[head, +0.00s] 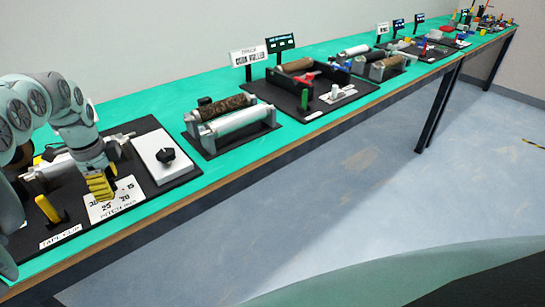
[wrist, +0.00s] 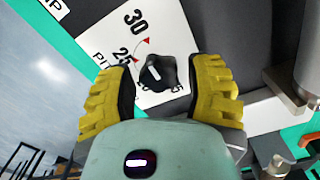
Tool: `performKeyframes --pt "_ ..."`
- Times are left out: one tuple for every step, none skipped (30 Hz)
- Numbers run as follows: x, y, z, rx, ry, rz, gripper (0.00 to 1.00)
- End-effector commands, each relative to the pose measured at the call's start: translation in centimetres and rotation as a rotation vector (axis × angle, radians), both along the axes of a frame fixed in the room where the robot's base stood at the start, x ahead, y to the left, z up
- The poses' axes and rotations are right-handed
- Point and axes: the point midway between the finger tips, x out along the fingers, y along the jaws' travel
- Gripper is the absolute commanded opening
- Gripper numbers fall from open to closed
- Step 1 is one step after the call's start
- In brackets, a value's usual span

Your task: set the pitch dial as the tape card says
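The pitch dial is a black knob (wrist: 158,76) with a short white mark, on a white scale plate (wrist: 185,35). In the wrist view the plate shows 30, 25 and small red marks; other numbers are covered by knob and fingers. The scale plate also shows in the head view (head: 122,205), lettered with pitch, the knob hidden behind my gripper (head: 99,187). In the wrist view my gripper (wrist: 162,90) is open, one yellow finger each side of the knob, with gaps. I cannot make out a tape card with a readable value.
A yellow upright piece (head: 47,208) stands by a tape clip label (head: 61,238). A second black knob (head: 165,155) sits on a white box (head: 172,170) right of my gripper. Roller units (head: 235,122) and sign cards (head: 248,56) stand farther along the green bench.

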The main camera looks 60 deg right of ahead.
Motion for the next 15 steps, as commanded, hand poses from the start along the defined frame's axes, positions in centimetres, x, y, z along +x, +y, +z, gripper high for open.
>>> performKeyframes --pt "0.01 0.01 0.01 0.0 0.0 0.001 0.58" --pt "0.01 0.01 0.01 0.0 0.0 0.001 0.61" --pt "0.0 0.0 0.01 0.0 0.0 0.001 0.65" --pt "-0.01 0.01 0.01 0.0 0.0 0.001 0.68" --pt "-0.01 0.0 0.01 0.0 0.0 0.001 0.69" --pt "-0.01 0.0 0.01 0.001 0.001 0.001 0.69" --pt "-0.01 0.0 0.01 0.001 0.001 0.001 0.69" --pt "-0.02 -0.01 0.01 0.001 0.001 0.001 0.69" --pt "-0.03 0.0 0.01 0.001 0.001 0.001 0.69" --pt "-0.02 -0.01 0.02 0.001 0.001 0.001 0.69" --pt "-0.02 -0.01 0.03 0.001 0.001 0.001 0.69" --pt "-0.01 -0.01 0.11 0.0 0.0 0.001 0.69" --pt "0.02 0.0 0.23 0.0 0.0 0.001 0.69" --pt "0.06 0.0 0.42 -0.001 -0.001 0.002 0.69" --pt "0.11 0.0 0.77 -0.002 -0.002 0.002 0.69"
